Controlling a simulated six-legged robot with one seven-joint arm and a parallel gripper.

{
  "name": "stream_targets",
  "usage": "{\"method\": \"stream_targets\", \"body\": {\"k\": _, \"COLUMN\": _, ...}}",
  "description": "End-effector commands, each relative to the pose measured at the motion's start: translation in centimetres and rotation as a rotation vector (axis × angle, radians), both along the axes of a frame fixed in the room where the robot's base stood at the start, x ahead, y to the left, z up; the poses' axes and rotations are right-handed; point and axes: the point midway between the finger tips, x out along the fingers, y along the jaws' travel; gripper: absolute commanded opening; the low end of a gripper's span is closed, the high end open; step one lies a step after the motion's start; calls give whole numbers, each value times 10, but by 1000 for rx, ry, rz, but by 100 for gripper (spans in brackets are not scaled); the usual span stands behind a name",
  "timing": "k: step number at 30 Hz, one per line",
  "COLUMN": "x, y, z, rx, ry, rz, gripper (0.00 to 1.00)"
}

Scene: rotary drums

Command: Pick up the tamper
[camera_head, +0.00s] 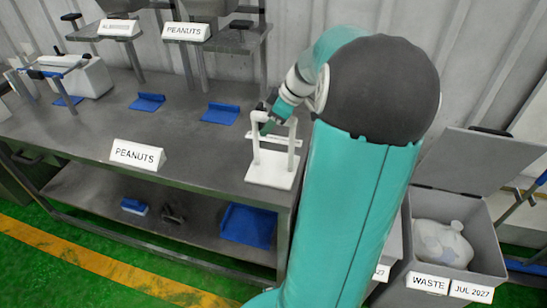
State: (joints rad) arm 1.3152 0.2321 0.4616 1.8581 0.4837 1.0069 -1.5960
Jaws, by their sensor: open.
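My gripper (268,118) is at the top of a white stand (270,178) near the right end of the metal table. The stand has a flat base, two uprights and a crossbar. The gripper is small in the picture and partly overlaps the stand's upper part. Its jaws are open. Something dark shows beside the jaws, but I cannot tell whether it is the tamper or part of the gripper. No tamper can be made out with certainty. My teal arm hides the area to the right of the stand.
The metal table (130,115) holds blue pieces (220,113) and a white PEANUTS sign (137,154). A lower shelf carries a blue tray (248,226). A grey waste bin (478,243) with a raised lid and a white bag stands at right. Green floor is clear at lower left.

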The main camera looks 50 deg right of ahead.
Motion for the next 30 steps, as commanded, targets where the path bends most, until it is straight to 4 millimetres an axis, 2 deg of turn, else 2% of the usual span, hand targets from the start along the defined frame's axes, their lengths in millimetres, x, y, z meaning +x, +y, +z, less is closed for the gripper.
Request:
{"method": "stream_targets", "body": {"k": 2, "x": 0, "y": 0, "z": 0, "rx": 0, "ry": 0, "rz": 0, "gripper": 49}}
{"method": "stream_targets", "body": {"k": 9, "x": 0, "y": 0, "z": 0, "rx": 0, "ry": 0, "rz": 0, "gripper": 4}}
{"method": "stream_targets", "body": {"k": 10, "x": 0, "y": 0, "z": 0, "rx": 0, "ry": 0, "rz": 0, "gripper": 0}}
{"method": "stream_targets", "body": {"k": 23, "x": 0, "y": 0, "z": 2, "rx": -1, "ry": -1, "rz": 0, "gripper": 0}}
{"method": "stream_targets", "body": {"k": 30, "x": 0, "y": -1, "z": 18, "rx": -2, "ry": -1, "rz": 1, "gripper": 0}}
